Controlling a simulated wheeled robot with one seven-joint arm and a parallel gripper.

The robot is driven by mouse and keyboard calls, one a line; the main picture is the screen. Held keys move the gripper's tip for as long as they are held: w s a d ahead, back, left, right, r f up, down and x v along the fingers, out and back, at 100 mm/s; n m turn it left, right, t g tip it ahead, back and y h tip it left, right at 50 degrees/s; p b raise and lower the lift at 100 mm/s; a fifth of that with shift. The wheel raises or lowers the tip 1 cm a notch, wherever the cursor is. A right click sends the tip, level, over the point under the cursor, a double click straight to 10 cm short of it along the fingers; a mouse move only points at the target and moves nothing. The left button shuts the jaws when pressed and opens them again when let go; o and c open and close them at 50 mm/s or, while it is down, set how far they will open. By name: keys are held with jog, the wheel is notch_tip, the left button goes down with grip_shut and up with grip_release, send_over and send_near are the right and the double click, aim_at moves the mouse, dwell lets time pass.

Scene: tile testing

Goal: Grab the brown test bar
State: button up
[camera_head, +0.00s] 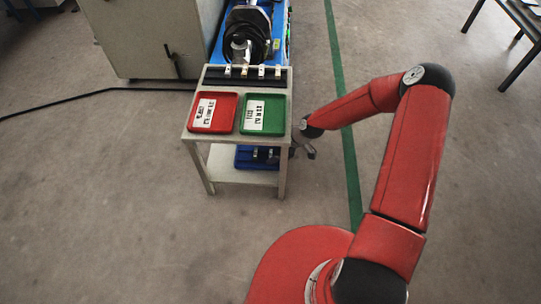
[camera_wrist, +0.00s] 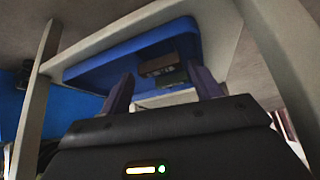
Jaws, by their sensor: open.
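The brown test bar (camera_wrist: 160,63) shows in the wrist view, lying in a blue tray (camera_wrist: 95,66). A darker, greenish bar (camera_wrist: 172,78) lies right beside it. My gripper (camera_wrist: 161,74) is open, with one finger to each side of the bars in the picture; no contact shows. In the camera_head view the blue tray (camera_head: 243,161) sits on the lower shelf of a small table, with dark items in it too small to tell apart. My gripper (camera_head: 308,151) is at the table's right side there, at about shelf height.
The table top (camera_head: 226,124) above the tray holds a red tray (camera_head: 224,109) and a green tray (camera_head: 276,109), both labelled, and a dark rack (camera_head: 244,83) with several light pieces. Table legs (camera_wrist: 36,110) frame the shelf opening.

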jog(key=shift+a+f, duration=0.2)
jog(key=shift+f, duration=0.15)
jog(key=shift+c, duration=0.2)
jog(key=c, duration=0.7)
jog(key=shift+r, duration=0.1)
